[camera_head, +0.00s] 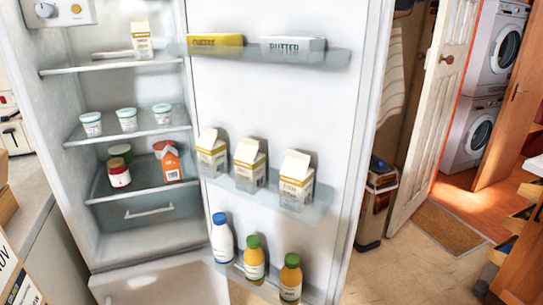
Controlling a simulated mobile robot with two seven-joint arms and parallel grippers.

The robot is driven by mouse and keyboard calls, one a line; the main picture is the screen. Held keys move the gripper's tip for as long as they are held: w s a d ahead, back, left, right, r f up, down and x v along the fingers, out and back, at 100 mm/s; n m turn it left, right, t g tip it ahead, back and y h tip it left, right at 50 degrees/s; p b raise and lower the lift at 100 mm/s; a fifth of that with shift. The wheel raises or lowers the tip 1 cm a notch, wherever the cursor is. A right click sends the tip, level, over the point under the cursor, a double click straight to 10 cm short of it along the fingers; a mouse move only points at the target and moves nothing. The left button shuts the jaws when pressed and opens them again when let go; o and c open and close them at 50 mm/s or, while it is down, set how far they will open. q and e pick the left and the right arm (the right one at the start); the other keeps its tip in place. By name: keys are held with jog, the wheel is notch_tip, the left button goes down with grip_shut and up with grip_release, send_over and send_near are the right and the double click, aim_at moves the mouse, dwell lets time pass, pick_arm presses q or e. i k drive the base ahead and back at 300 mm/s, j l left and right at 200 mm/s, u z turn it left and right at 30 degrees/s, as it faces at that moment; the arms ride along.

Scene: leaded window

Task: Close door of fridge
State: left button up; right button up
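The fridge (152,237) stands open at the left, its lit white interior facing me. Its door (215,110) is swung wide open, hinged near the middle of the view, with its inner side and shelves facing me. The door shelves hold butter packs (292,45), several white cartons (296,182) and bottles (290,278). The door's free edge (362,130) is at its right. Neither gripper shows in this view.
Jars and small tubs (128,120) stand on the fridge shelves. A counter (38,220) is at the left. Behind the door are a wooden room door (440,80), a doormat (440,228) and stacked washing machines (490,90). Wooden drawers (522,250) jut in at right. Some floor between is clear.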

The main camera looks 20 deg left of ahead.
aim_at(327, 110)
jog(key=i+l+u, duration=0.6)
jog(key=l+u, duration=0.25)
jog(key=i+l+u, duration=0.2)
jog(key=l+u, duration=0.2)
jog(key=i+l+u, duration=0.1)
jog(key=l+u, duration=0.35)
jog(key=l, duration=0.15)
jog(key=l+u, duration=0.4)
jog(key=l, duration=0.15)
jog(key=k+l+u, duration=0.1)
jog(key=l+u, duration=0.35)
jog(key=l, duration=0.15)
